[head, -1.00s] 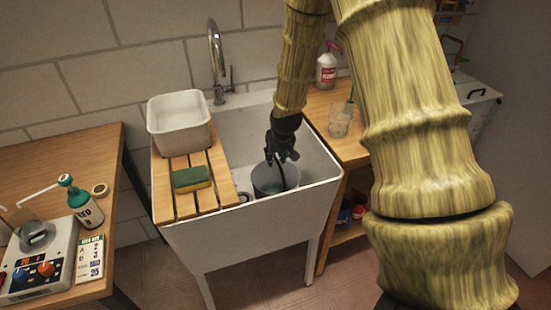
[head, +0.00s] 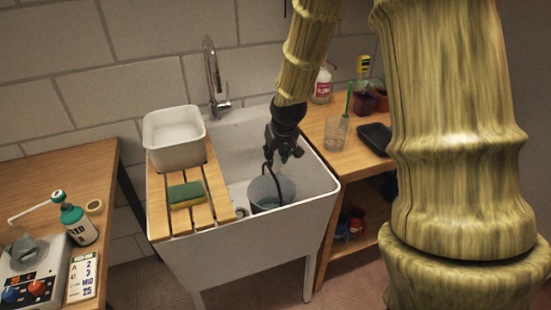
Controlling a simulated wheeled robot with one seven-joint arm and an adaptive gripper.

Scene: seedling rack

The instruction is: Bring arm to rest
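My gripper (head: 278,158) is black and hangs from my arm, pointing down over the right part of the white sink (head: 190,250). A grey bucket (head: 268,192) stands in the basin just below it. A thin dark curved piece, which looks like the bucket's handle, rises to the fingers. I cannot tell whether the fingers touch it or are shut on it. My arm, with a bamboo-like surface, fills much of the right side and hides what is behind it.
A slatted board (head: 200,212) across the sink bears a white tub (head: 174,140) and a sponge (head: 186,194). The right bench (head: 350,158) holds a glass (head: 336,133), a spray bottle (head: 322,85) and a black tray (head: 375,138). A mixer (head: 32,275) and green-capped bottle (head: 77,220) stand left.

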